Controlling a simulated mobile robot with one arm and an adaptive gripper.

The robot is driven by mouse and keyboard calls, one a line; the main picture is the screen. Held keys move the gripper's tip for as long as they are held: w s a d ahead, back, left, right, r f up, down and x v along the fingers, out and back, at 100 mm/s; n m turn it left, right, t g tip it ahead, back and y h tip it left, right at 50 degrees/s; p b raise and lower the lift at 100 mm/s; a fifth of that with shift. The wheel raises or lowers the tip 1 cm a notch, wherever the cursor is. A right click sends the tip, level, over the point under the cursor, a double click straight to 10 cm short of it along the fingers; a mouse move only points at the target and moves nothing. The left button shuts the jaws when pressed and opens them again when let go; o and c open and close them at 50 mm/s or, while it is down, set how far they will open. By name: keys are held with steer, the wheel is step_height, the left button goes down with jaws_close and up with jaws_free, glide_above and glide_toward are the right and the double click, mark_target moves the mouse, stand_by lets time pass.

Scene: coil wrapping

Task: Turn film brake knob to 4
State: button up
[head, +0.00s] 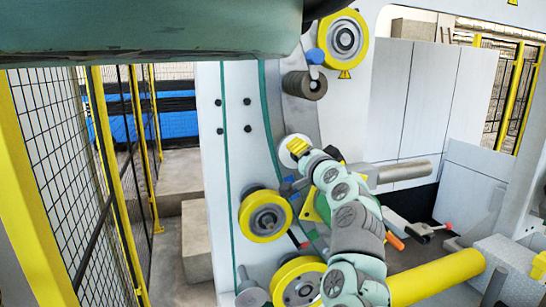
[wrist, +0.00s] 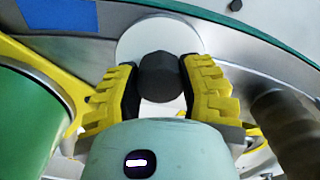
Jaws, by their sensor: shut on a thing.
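The film brake knob (wrist: 160,74) is a dark, faceted knob in the wrist view. It stands in front of a round white disc (wrist: 142,38) on the grey machine face. My gripper (wrist: 159,88) has its two yellow fingers with black pads on either side of the knob and is shut on it. In the head view my gripper (head: 298,147) reaches up to the white disc (head: 286,158) on the machine panel. There the knob is hidden by the fingers. No scale numbers are readable in either view.
Yellow-rimmed rollers (head: 265,215) sit below left of my gripper, with another yellow roller (head: 342,39) above. A grey cylinder (head: 402,171) sticks out to the right. A green drum (wrist: 30,120) is close on the left in the wrist view. A yellow-framed mesh fence (head: 62,150) stands left.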

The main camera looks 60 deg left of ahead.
steer(key=o, duration=1.2)
steer(key=shift+o, duration=0.2)
steer(key=v, duration=1.2)
